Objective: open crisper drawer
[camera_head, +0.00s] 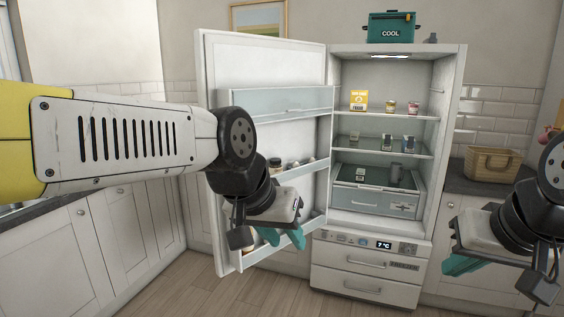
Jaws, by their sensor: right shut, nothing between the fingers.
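The crisper drawer (375,203) is a pale translucent bin with a handle, low in the open fridge compartment. It looks pushed in, though its exact depth is hard to judge. My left gripper (284,238) is in front of the open door's lower bin, left of the drawer and apart from it. Its two teal fingers look spread, with nothing seen between them. My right gripper (459,263) is at the right, in front of the worktop cabinets and away from the drawer. It is shut and empty, and its fingertips are partly hidden by its body.
The fridge door (265,66) stands open to the left, with bins holding jars. Shelves above the drawer hold a yellow carton (359,98) and several small containers. Freezer drawers (365,286) lie below. A wicker basket (492,163) stands on the right worktop (458,182).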

